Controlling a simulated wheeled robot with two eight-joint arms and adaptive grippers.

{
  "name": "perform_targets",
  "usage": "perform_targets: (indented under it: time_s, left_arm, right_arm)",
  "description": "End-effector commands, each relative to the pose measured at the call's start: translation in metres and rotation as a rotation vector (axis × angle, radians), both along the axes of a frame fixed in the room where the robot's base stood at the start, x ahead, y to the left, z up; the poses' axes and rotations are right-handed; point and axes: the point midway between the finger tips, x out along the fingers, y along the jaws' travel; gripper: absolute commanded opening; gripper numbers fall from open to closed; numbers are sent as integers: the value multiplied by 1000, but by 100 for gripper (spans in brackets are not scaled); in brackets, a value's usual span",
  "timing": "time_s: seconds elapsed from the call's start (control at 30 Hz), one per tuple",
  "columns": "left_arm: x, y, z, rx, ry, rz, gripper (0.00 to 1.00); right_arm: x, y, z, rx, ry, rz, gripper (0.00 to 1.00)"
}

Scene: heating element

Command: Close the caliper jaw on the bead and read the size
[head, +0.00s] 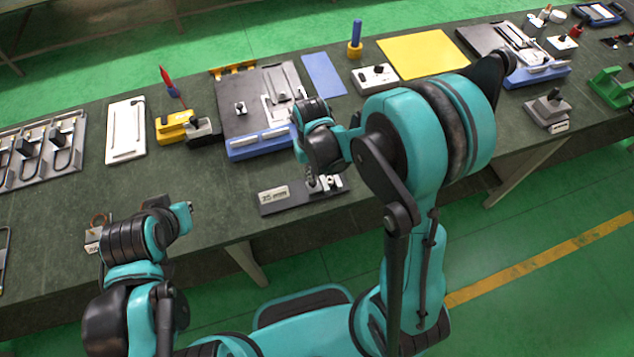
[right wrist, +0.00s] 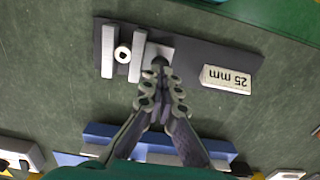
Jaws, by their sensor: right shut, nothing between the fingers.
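The caliper is a dark base plate (right wrist: 190,58) with two pale upright jaws. In the right wrist view the fixed-looking outer jaw (right wrist: 108,50) and the inner jaw (right wrist: 137,55) flank the bead (right wrist: 123,53), a small white ring. Any gap beside the bead is too small to tell. A dark knob (right wrist: 159,61) sits behind the inner jaw. My right gripper (right wrist: 161,73) is shut and empty, its tips at the knob; contact is unclear. In the head view the right gripper (head: 314,184) is over the caliper. My left gripper (head: 187,208) is near the front edge, fingers unclear.
A plate reading "25 mm" (right wrist: 226,78) lies on the caliper base. A dark board with blue edging (head: 262,142) stands just behind it. A yellow block (head: 174,127) and a white panel (head: 126,131) stand to the left. Bare table surrounds the caliper's left side.

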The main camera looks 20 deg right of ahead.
Motion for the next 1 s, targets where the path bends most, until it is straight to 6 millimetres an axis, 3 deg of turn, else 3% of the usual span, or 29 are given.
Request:
perform_targets:
  time_s: [1.0]
  left_arm:
    - [0,0,-9,0,0,0,0]
  right_arm:
    - [0,0,-9,0,0,0,0]
